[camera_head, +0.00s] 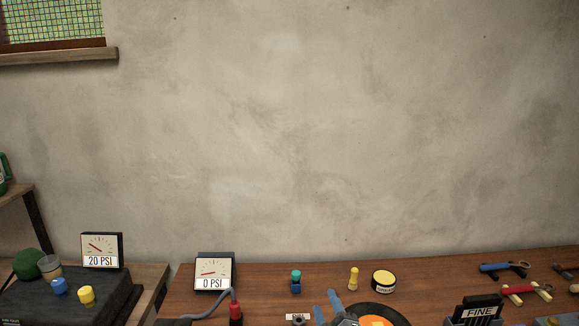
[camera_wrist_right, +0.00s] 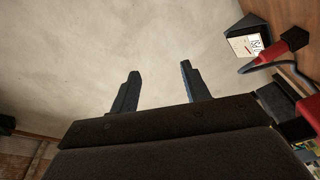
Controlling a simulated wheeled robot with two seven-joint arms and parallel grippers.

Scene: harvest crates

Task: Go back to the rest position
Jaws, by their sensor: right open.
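My right gripper (camera_head: 324,299) shows at the bottom of the head view, with two blue-grey fingers spread apart. In the right wrist view its dark fingers (camera_wrist_right: 160,70) are wide apart with only bare wall between them, so it is open and empty. It appears in front of the wooden bench (camera_head: 260,284), close to an orange-centred black disc (camera_head: 375,321) that is partly cut off. I cannot tell how high it is above the bench. My left gripper is not in view.
A 0 PSI gauge (camera_head: 214,272) and a red fitting with a grey hose (camera_head: 236,312) stand left of the gripper. A teal-topped blue piece (camera_head: 296,282), a yellow piece (camera_head: 353,278) and a yellow tin (camera_head: 384,281) stand behind. The wall above is clear.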

